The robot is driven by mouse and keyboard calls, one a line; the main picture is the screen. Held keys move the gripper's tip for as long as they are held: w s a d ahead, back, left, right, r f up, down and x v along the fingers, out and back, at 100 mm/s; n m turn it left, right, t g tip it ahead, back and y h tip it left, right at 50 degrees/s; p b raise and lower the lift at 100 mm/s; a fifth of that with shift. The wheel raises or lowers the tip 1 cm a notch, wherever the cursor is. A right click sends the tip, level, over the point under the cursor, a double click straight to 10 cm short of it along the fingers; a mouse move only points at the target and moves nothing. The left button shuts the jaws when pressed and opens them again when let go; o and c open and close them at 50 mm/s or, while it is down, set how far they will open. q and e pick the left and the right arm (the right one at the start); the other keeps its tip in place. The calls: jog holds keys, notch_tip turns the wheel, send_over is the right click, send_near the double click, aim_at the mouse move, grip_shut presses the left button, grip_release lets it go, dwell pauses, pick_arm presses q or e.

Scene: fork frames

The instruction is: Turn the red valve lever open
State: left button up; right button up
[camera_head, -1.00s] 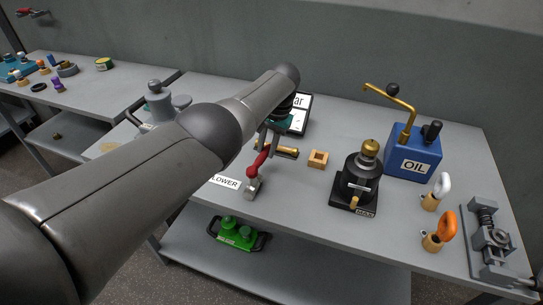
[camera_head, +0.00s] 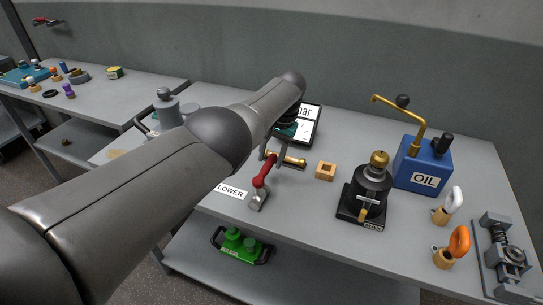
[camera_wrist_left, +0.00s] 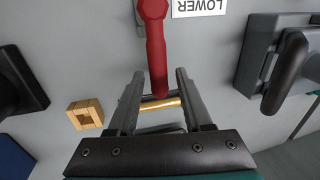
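The red valve lever (camera_head: 263,174) is on the table in the head view, with a grey metal piece (camera_head: 257,200) at its near end. In the left wrist view the lever (camera_wrist_left: 156,52) runs down from the top, and its lower end lies between my fingers. My left gripper (camera_head: 273,158) is over the lever's far end. The wrist view shows its two fingers (camera_wrist_left: 159,76) open, one on each side of the lever with a gap on both sides. A brass rod (camera_head: 290,160) lies just beyond the lever's far end. My right gripper is not in view.
A LOWER label (camera_head: 231,191) lies left of the lever. A wooden block (camera_head: 325,171), a black device with a brass top (camera_head: 371,184) and a blue OIL box (camera_head: 423,164) stand to the right. A screen (camera_head: 308,123) stands behind. My left arm covers the table's left part.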

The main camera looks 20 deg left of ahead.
pick_arm(q)
jog(key=shift+o, duration=0.4)
jog(key=d+r+p, duration=0.3)
jog(key=r+p, duration=0.2)
jog(key=r, duration=1)
